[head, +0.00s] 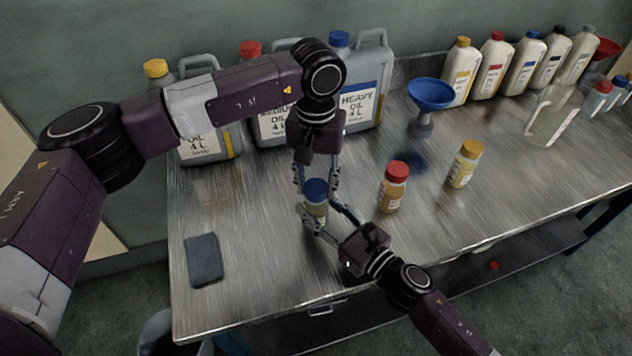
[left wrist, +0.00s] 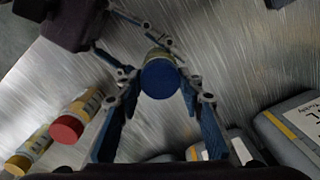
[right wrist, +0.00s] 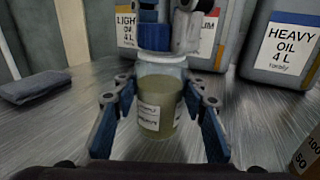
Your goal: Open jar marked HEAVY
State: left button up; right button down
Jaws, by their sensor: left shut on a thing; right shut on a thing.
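The jar with the blue lid (head: 315,205) stands on the metal table near its front middle, upright. In the right wrist view the jar (right wrist: 158,105) has greenish contents and a white label too small to read surely. My right gripper (head: 325,222) is shut around the jar body from the front right. My left gripper (head: 316,185) comes from above and is shut on the blue lid (left wrist: 160,78).
A red-lidded jar (head: 393,187) and a yellow-lidded jar (head: 465,165) stand to the right. Large oil cans, including the HEAVY one (head: 360,100), stand behind. A blue funnel (head: 431,94) is at the back. A dark cloth (head: 204,259) lies at the left front.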

pick_arm(q)
jog(key=n, duration=1.4)
jog(key=shift+n, duration=0.4)
jog(key=n, duration=0.6)
jog(key=shift+r, duration=0.1)
jog(key=n, duration=0.6)
jog(key=shift+n, duration=0.4)
jog(key=n, duration=0.6)
jog(key=shift+n, duration=0.3)
jog(key=n, duration=0.4)
jog(key=shift+n, duration=0.4)
jog(key=n, duration=1.2)
jog(key=shift+w+r, duration=0.1)
jog(key=shift+r, duration=0.15)
jog(key=shift+r, duration=0.95)
